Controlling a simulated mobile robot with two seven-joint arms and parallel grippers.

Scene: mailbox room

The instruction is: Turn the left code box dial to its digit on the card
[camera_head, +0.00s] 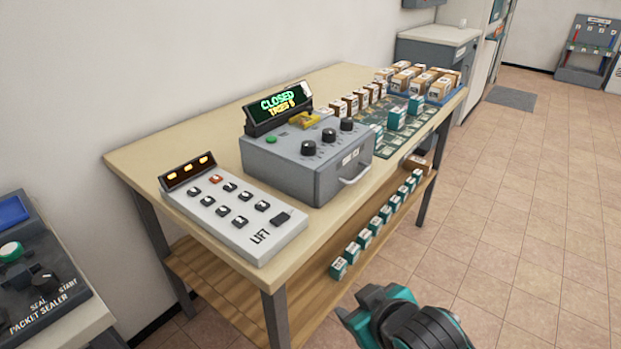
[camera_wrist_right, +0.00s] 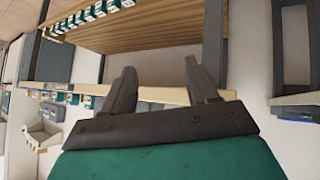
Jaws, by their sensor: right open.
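The grey code box (camera_head: 293,165) stands on the wooden table. Its display (camera_head: 278,107) reads "CLOSED" and "TRIES 5". Three black dials sit on its top: the left dial (camera_head: 309,148), the middle dial (camera_head: 329,135) and the right dial (camera_head: 347,124). Their digits are too small to read. A yellow item (camera_head: 304,119) lies on top behind the dials. I cannot make out a code card. My right gripper (camera_head: 352,305) is low in front of the table, away from the box. In the right wrist view it is open and empty (camera_wrist_right: 157,82). My left gripper is not seen.
A keypad marked "LIFT" (camera_head: 235,214) stands left of the box. Small boxes and a green mat (camera_head: 398,122) lie to its right. The lower shelf (camera_head: 215,287) holds a row of teal boxes (camera_head: 365,239). A packet sealer (camera_head: 40,275) is at far left.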

